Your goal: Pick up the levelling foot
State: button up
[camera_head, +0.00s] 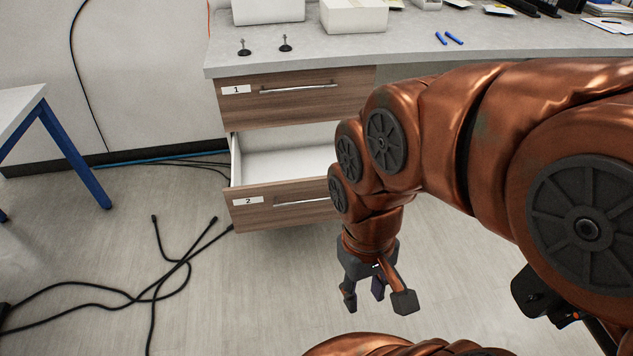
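Two small dark levelling feet, each with a round base and an upright stem, stand on the grey desk top near its left front corner. One levelling foot (244,48) is on the left, and the other levelling foot (285,43) is just right of it. My gripper (376,299) hangs over the floor in front of the desk, pointing down. Its fingers are spread apart with nothing visible between them. It is well below and to the right of both feet in the picture, and touches neither.
Drawer 2 (285,205) is pulled open and looks empty; drawer 1 (295,98) above it is closed. White boxes (354,16) stand behind the feet. Two blue pens (449,38) lie further right. Black cables (165,277) cross the floor, and a blue-legged table (72,150) stands left.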

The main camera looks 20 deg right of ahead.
aim_at(285, 47)
jog(key=z, duration=1.05)
jog(key=i, duration=1.7)
jog(key=u, duration=2.95)
